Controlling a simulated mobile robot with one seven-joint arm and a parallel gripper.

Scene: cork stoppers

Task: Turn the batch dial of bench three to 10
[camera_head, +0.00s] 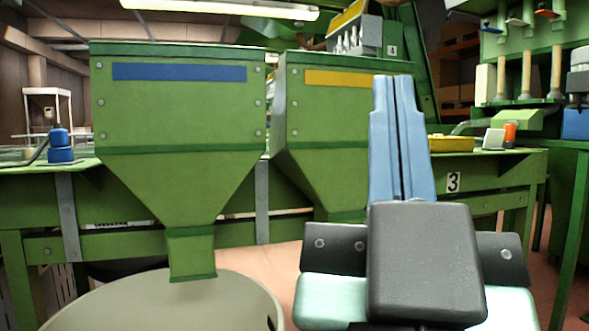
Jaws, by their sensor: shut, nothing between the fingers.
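Bench three (490,171) is the green bench on the right, with a white plate bearing a black 3 (453,183) on its front edge. I cannot make out a batch dial; my arm and gripper cover part of the bench. My gripper (393,80) is raised in the right half of the view, in front of the yellow-striped hopper and the bench. Its two blue fingers point up and lie together, with only a thin dark seam between them. They are empty.
A green hopper with a blue stripe (180,72) stands at left above a large pale round bin (160,300). A green hopper with a yellow stripe (340,78) stands beside it. A yellow tray (450,144) and an orange-and-white item (509,133) lie on the bench.

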